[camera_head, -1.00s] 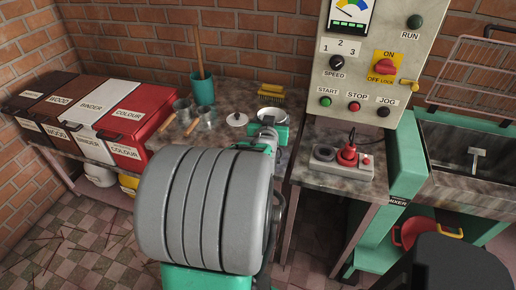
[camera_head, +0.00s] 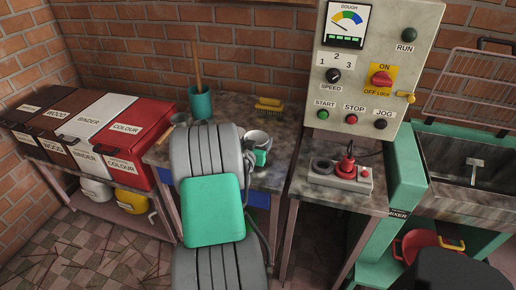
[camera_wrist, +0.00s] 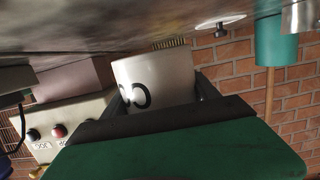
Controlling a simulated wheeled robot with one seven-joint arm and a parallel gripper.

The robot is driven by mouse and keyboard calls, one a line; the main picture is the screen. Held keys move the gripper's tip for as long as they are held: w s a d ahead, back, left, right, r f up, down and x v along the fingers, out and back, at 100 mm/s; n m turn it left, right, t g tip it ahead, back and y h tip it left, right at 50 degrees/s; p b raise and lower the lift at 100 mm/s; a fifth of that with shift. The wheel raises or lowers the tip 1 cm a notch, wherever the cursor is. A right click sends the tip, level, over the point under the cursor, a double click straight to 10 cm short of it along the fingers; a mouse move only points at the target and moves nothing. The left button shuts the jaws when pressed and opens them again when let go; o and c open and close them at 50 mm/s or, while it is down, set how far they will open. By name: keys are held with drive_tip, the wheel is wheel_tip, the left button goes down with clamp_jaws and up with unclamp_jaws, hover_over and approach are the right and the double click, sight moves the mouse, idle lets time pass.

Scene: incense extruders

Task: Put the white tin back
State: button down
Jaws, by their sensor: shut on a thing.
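The white tin (camera_wrist: 155,78) with dark lettering is between the two dark fingers of my gripper (camera_wrist: 162,92) in the wrist view. In the head view the tin (camera_head: 257,137) shows as a pale round vessel at the table, just beyond the green wrist part of my gripper (camera_head: 261,155). The gripper is shut on the tin. My arm covers much of the tin's near side and the fingers in the head view. I cannot tell whether the tin's base touches the tabletop.
The workbench (camera_head: 232,104) holds a teal pot (camera_head: 200,102) with a stick and a yellow brush (camera_head: 269,104). A white lid (camera_wrist: 220,22) shows in the wrist view. Labelled bins (camera_head: 120,130) stand left. A red-knobbed device (camera_head: 345,170) sits on the right stand below the control panel (camera_head: 375,60).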

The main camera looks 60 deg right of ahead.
drive_tip(key=shift+f, duration=1.4)
drive_tip(key=shift+f, duration=0.25)
drive_tip(key=shift+c, duration=1)
unclamp_jaws()
drive_tip(key=shift+r, duration=0.1)
